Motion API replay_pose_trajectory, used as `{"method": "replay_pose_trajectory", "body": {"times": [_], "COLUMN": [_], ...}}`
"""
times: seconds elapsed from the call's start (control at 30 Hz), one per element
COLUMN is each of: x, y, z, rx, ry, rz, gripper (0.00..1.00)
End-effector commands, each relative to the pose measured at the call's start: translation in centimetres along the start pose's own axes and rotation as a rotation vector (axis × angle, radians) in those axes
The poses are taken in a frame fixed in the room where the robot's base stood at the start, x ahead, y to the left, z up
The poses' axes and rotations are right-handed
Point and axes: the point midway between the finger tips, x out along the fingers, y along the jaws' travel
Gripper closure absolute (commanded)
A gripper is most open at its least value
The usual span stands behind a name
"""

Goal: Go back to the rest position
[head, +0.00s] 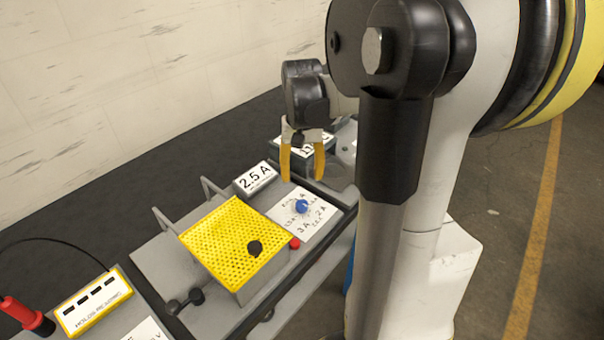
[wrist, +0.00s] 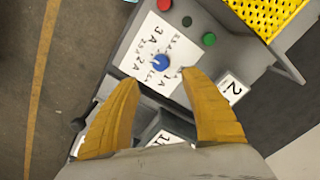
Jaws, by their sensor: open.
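My gripper (head: 302,165) has two yellow fingers that point down, apart and with nothing between them. In the head view it hangs above the bench, over the area behind the blue knob. In the wrist view both fingertips of my gripper (wrist: 152,82) show, with the blue knob (wrist: 160,62) seen a little beyond the gap between them. The blue knob (head: 302,206) sits on a white dial plate (head: 318,222) marked with ampere values. The knob and the fingers are apart. My arm hides part of the bench's right side.
A yellow perforated cover (head: 225,240) stands left of the dial, with a red button (head: 295,243) beside it. A 2.5 A sign (head: 255,179) and a dark green box (head: 290,150) stand behind. A yellow-framed panel (head: 95,302) is front left. Open floor (head: 570,220) lies at right.

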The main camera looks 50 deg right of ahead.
Motion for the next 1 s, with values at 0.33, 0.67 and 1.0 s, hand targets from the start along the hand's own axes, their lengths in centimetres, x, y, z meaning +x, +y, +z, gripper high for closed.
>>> {"method": "replay_pose_trajectory", "body": {"times": [0.33, 0.67, 1.0], "x": [0.1, -2.5, -5.4], "y": [0.0, -4.8, -13.6], "z": [0.0, 4.0, 15.7], "rx": [0.0, -0.147, -0.53], "ry": [0.0, 0.121, 0.452], "rz": [0.0, -0.021, -0.14], "gripper": [0.47, 0.47, 0.47]}}
